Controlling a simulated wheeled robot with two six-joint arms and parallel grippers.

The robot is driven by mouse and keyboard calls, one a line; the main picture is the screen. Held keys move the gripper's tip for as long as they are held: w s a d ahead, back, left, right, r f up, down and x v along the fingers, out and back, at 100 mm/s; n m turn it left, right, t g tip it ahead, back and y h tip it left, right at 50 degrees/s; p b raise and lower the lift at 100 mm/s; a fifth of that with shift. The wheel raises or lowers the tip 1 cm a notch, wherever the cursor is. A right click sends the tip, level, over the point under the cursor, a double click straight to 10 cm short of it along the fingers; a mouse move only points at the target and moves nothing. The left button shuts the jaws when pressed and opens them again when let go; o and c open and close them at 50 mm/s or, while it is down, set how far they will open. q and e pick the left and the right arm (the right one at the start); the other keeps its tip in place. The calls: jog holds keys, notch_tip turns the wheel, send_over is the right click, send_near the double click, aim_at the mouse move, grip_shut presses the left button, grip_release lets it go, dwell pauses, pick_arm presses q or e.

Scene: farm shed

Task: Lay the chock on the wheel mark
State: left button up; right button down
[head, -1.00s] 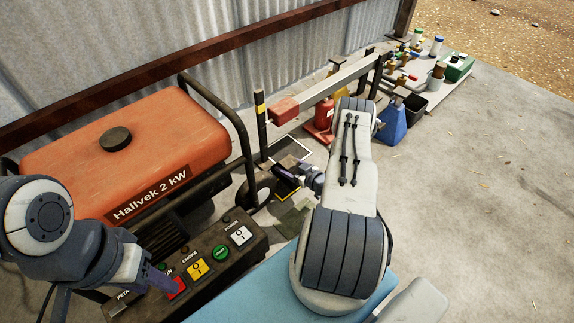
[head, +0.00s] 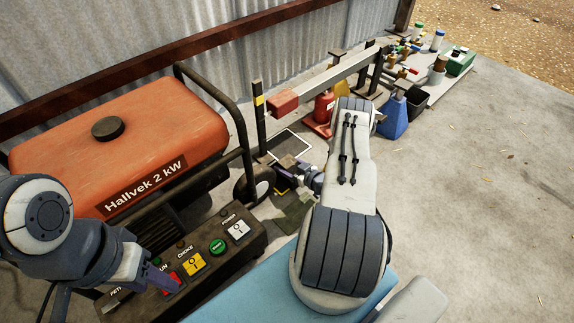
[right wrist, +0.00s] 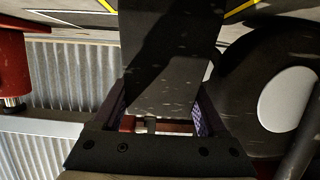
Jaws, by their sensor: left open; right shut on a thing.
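The dark grey chock (right wrist: 172,70) fills the middle of the right wrist view. My right gripper (right wrist: 160,112) is shut on it, with purple fingers on either side. Part of the yellow-lined wheel mark (right wrist: 238,8) shows at the top edge there, partly hidden behind the chock. In the head view, my right gripper (head: 288,173) is low beside the generator's wheel (head: 262,184), and a bit of the yellow mark (head: 281,190) shows next to it. Whether the chock touches the floor I cannot tell. My left gripper (head: 160,282) is open and empty at the control panel's red button.
The orange generator (head: 125,155) and its switch panel (head: 205,262) fill the left. A white-outlined dark rectangle (head: 290,142) lies behind my right gripper. Concrete at right is clear.

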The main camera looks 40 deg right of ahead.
jog(key=shift+f+b, duration=0.3)
jog(key=shift+f, duration=0.1)
grip_release()
jog(key=p+v, duration=0.5)
jog(key=v, duration=0.4)
jog(key=shift+r, duration=0.2)
jog(key=shift+s+p, duration=0.45)
jog(key=shift+s, duration=0.2)
jog(key=shift+s+d, duration=0.1)
